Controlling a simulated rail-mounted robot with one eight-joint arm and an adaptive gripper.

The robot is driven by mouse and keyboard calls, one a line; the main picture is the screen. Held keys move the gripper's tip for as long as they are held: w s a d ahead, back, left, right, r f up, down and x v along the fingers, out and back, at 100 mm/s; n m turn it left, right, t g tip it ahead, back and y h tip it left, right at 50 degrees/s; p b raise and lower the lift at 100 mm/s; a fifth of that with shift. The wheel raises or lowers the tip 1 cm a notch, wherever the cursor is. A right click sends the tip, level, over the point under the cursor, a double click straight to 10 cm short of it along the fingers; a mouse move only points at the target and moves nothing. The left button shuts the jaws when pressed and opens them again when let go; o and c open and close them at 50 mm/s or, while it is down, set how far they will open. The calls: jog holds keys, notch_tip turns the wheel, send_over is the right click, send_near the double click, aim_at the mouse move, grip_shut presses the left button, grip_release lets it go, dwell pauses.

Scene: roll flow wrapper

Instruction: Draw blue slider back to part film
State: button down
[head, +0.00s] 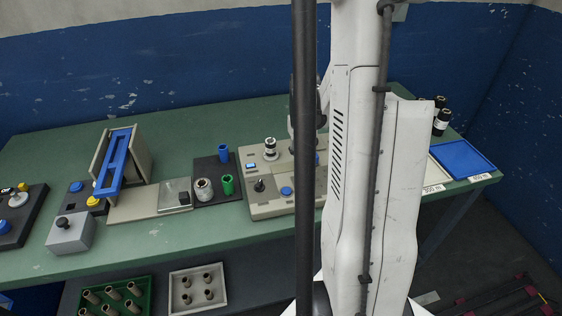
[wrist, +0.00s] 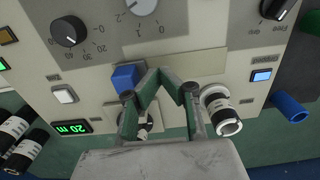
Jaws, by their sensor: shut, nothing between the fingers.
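The blue slider (wrist: 126,77) is a small blue block on the beige machine panel (wrist: 100,60) in the wrist view. My gripper (wrist: 160,73) has green fingers drawn together with nothing between them. Its tips are just right of the blue slider; I cannot tell whether they touch it. A roll with a pale label (wrist: 221,111) stands right of the fingers. Another round part is partly hidden behind the left finger. In the head view the beige machine (head: 262,209) sits mid-table, and my arm and a dark pole cover its right side. No film is clearly visible.
The panel carries a black knob (wrist: 68,32), a white button (wrist: 64,95) and a green-lit display (wrist: 74,127). In the head view a dark tray (head: 213,166) with coloured cups is left of the machine, and a blue tray (head: 462,158) is at far right.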

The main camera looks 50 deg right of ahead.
notch_tip(320, 180, up, 8)
jog(key=p, duration=0.4)
dwell(0.4)
jog(key=shift+f, duration=0.1)
jog(key=shift+a, duration=0.1)
